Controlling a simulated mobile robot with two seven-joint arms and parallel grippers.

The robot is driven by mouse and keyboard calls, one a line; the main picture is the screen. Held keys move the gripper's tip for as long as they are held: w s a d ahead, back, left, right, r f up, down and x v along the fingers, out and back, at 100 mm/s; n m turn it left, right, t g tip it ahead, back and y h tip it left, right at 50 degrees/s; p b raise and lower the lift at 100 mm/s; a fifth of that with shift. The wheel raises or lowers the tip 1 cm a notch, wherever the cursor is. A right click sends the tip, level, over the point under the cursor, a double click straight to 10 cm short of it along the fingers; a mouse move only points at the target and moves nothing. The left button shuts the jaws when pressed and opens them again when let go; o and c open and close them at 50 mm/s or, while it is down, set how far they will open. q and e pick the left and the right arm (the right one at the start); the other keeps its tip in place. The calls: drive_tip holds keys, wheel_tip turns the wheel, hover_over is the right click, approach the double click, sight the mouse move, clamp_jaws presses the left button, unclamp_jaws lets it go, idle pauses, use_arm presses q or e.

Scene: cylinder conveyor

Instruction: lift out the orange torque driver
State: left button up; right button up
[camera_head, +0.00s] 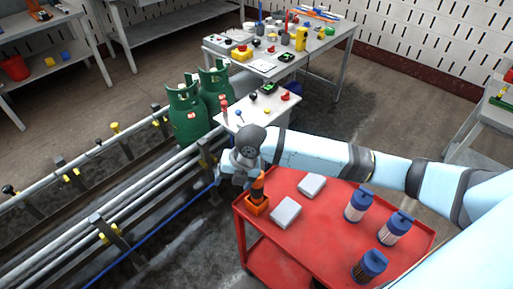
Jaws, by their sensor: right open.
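The orange torque driver (258,186), dark with an orange part, stands upright in an orange holder (257,208) at the left corner of the red cart (325,228). My right gripper (247,181) is open and points down at the driver's upper part. It hides the driver's top, and I cannot tell whether the fingers touch it. My left gripper is not in view.
Two grey boxes (286,211) (312,185) lie on the cart near the holder. Blue-capped clear canisters (357,205) (395,229) (370,266) stand at its right. Green gas cylinders (186,115) and a small white table (275,110) stand behind. Pipe rails (120,215) run at the left.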

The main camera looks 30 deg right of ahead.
drive_tip(key=w+d+r+n+g+h, duration=0.2)
drive_tip(key=d+r+n+h, duration=0.1)
drive_tip(key=d+r+n, duration=0.4)
drive_tip(key=m+p, duration=0.1)
approach(257, 191)
wheel_tip(257, 191, down, 7)
drive_tip(key=w, duration=0.2)
drive_tip(key=shift+w+d+r, duration=0.15)
drive_tip(key=shift+d+r, duration=0.05)
drive_tip(key=shift+d, duration=0.2)
